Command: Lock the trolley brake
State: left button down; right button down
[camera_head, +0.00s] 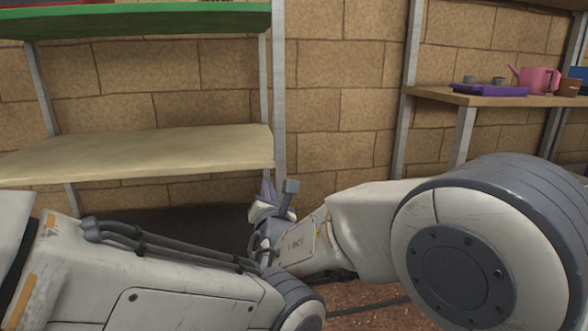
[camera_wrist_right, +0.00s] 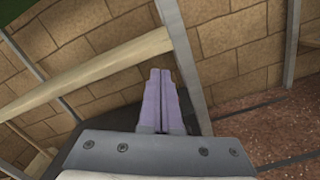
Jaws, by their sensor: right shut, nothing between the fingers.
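My right gripper (camera_head: 268,188) shows small in the middle of the head view, beside the foot of a metal post. Its purple fingers also show in the right wrist view (camera_wrist_right: 160,100), pressed together and empty. A metal-framed rack with a green top shelf (camera_head: 150,22) and a pale lower shelf (camera_head: 140,152) stands at the left; I cannot tell whether it is the trolley. In the right wrist view its post (camera_wrist_right: 180,55) rises just behind the fingertips; contact cannot be told. No brake can be made out. My left gripper is not in view.
A wooden shelf (camera_head: 430,95) at the right holds a purple tray (camera_head: 490,90), a pink watering can (camera_head: 538,79) and a brown pot (camera_head: 569,87). A brick wall (camera_head: 340,120) stands behind. Reddish floor (camera_head: 365,297) shows low down, with a dark cable-like strip. My arms hide much of the foreground.

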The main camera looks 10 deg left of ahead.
jog(key=s+d+r+p, duration=0.2)
jog(key=d+r, duration=0.2)
jog(key=d, duration=0.3)
jog(key=shift+a, duration=0.1)
jog(key=s+d+m+g+h+p, duration=0.35)
jog(key=d+m+h, duration=0.25)
jog(key=d+m, duration=0.3)
jog(key=s+d+m+g+h+p, duration=0.4)
jog(key=d+m, duration=0.3)
jog(key=d, duration=0.4)
jog(key=s+d+f+m+g+h+p, duration=0.1)
jog(key=s+f+m+g+p, duration=0.15)
jog(key=s, duration=0.25)
jog(key=s+d+f+m+g+p, duration=0.1)
jog(key=s+d+m+g+p, duration=0.15)
jog(key=s, duration=0.35)
jog(key=s+a+m+g+y+p, duration=0.45)
jog(key=s+a+m, duration=0.2)
jog(key=s, duration=0.65)
notch_tip(320, 180, up, 39)
jog(key=p, duration=3.7)
jog(key=shift+s+a+f, duration=0.15)
jog(key=shift+s+a, duration=0.1)
